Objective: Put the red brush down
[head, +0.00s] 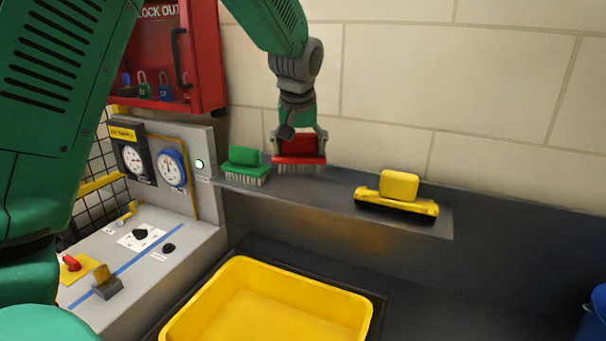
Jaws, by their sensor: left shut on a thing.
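The red brush (299,158) has a red block handle and pale bristles pointing down. It is upright at the metal shelf (315,189), just right of the green brush. My left gripper (300,136) reaches down from above and is shut on the red brush's handle. The bristles are at the shelf surface; I cannot tell whether they touch it. A green brush (245,166) stands on the shelf's left end. My right gripper is not in view.
A yellow tray (197,300) sits below the shelf on a dark surface. A grey control panel (197,235) with gauges stands at left. A red lockout box (206,55) hangs on the wall. A blue object (597,318) shows at the right edge. The shelf between red and yellow brushes is clear.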

